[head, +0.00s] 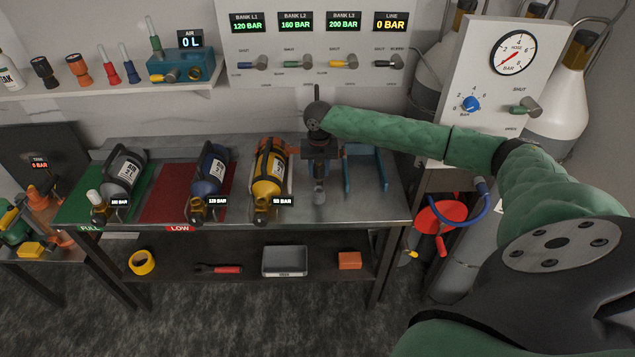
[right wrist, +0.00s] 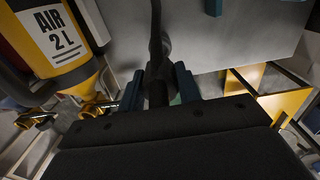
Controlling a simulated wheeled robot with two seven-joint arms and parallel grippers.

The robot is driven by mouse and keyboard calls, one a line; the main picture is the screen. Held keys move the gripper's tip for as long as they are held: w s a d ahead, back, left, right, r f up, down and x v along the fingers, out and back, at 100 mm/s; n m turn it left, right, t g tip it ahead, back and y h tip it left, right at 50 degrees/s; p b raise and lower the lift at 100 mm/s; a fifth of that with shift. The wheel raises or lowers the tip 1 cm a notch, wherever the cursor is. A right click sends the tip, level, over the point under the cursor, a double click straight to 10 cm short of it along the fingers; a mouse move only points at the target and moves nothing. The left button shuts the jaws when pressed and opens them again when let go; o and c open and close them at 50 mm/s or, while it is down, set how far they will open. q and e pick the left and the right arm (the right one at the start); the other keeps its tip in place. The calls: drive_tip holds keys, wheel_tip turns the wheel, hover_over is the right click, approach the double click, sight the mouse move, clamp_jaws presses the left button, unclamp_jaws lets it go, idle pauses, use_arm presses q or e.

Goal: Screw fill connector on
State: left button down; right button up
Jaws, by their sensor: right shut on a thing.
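My right gripper (head: 319,172) points down over the bench just right of the yellow cylinder. In the right wrist view its teal fingers (right wrist: 160,88) are shut on a dark slim piece, which looks like the fill connector (right wrist: 157,45). A grey end (head: 319,192) shows below the gripper in the head view. The yellow cylinder (head: 268,180) lies tilted in a cradle, its brass valve (head: 261,208) toward the front, tagged 50 BAR. Its AIR 2L label (right wrist: 58,30) shows in the right wrist view. The connector appears apart from that valve. My left gripper is out of view.
A black cylinder (head: 123,172) rests on the green FULL mat (head: 75,208), a blue one (head: 208,170) on the red LOW mat (head: 165,200). An empty blue cradle (head: 365,170) stands right of my gripper. The gauge panel (head: 495,80) stands at the right; LINE reads 0 BAR.

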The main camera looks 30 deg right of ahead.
sight(318, 165)
drive_tip(key=shift+r+p, duration=2)
drive_tip(key=shift+r, duration=0.65)
drive_tip(key=shift+a, duration=0.1)
drive_tip(key=w+a+p, duration=0.2)
drive_tip(key=a+p, duration=0.2)
drive_tip(key=a, duration=1.5)
drive_tip(key=shift+a+m, duration=0.35)
drive_tip(key=shift+m, duration=0.05)
drive_tip(key=shift+f, duration=0.2)
